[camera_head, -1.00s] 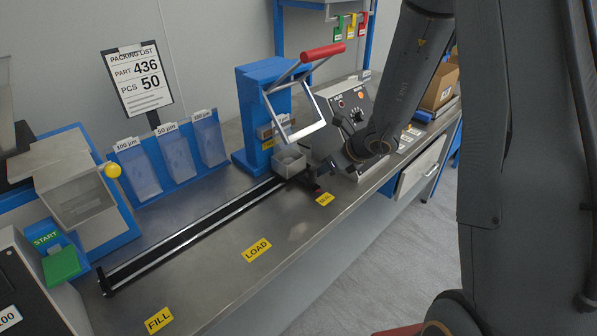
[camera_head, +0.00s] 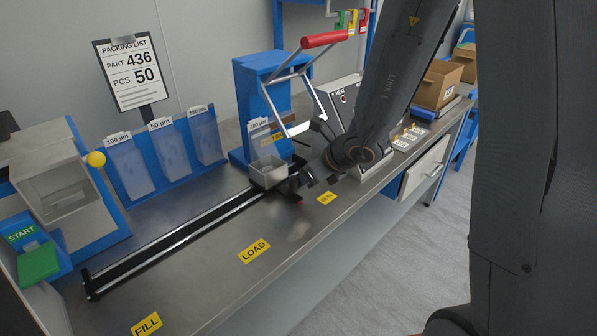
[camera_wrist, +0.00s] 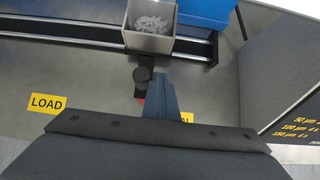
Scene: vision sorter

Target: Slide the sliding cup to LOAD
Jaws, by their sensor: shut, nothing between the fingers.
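The sliding cup (camera_head: 268,172) is an open grey box on the black rail (camera_head: 175,242), at the rail's right part in front of the blue press. In the wrist view the cup (camera_wrist: 150,40) holds small grey pieces, and its dark handle knob (camera_wrist: 143,76) sticks out toward the front. My gripper (camera_wrist: 163,82) is shut and empty, just right of the knob; whether they touch is not clear. In the head view my gripper (camera_head: 304,181) is low beside the cup. The yellow LOAD label (camera_head: 254,251) lies farther left along the bench.
The blue press (camera_head: 250,115) with its red handle (camera_head: 324,39) stands behind the cup. The SEAL label (camera_head: 327,198) is at the right and the FILL label (camera_head: 147,324) at the left front. The rail left of the cup is clear.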

